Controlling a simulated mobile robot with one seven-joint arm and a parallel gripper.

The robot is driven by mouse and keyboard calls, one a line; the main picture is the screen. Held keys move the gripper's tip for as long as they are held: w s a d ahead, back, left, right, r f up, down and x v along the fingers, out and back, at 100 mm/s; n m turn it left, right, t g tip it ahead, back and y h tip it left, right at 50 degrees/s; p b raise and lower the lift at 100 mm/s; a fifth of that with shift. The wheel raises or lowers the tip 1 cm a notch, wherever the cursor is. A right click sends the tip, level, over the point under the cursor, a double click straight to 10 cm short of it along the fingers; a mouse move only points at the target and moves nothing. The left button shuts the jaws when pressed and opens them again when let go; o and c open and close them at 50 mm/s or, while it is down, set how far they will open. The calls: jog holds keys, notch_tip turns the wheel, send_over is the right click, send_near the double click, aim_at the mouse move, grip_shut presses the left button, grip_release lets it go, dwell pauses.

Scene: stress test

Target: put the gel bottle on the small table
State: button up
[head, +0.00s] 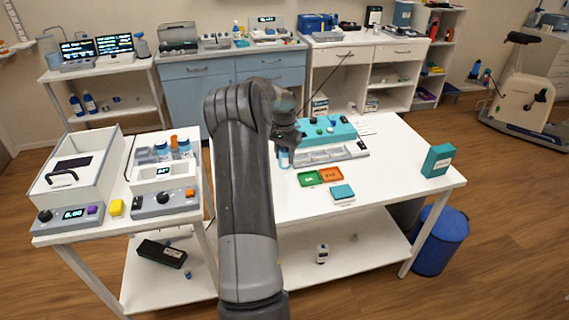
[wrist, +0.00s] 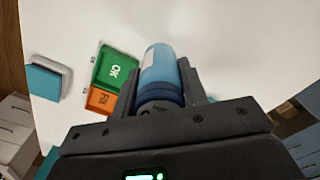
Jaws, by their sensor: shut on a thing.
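My gripper (wrist: 158,95) is shut on the gel bottle (wrist: 160,65), a blue cylinder with a pale label, in the wrist view. In the head view my arm reaches over the white table, and a bit of the blue bottle (head: 284,159) shows below the wrist; the fingers are mostly hidden. The bottle appears above the white tabletop (head: 400,150); its exact height is unclear. A smaller white table (head: 70,236) stands at the left, its top crowded with instruments. I cannot tell for certain which table is the small one.
On the white table are a green tray (head: 310,178), an orange tray (head: 330,174), a teal-topped block (head: 342,192), a teal box (head: 437,160) and a teal rack (head: 328,131). A blue bin (head: 440,242) stands at the right. The tabletop's right half is mostly clear.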

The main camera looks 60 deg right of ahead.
aim_at(284, 163)
jog(key=shift+w+f, duration=0.2)
jog(key=shift+f, duration=1.85)
jog(key=shift+f, duration=0.2)
jog(key=o, duration=1)
jog(key=shift+o, duration=0.2)
jog(key=shift+r, duration=0.1)
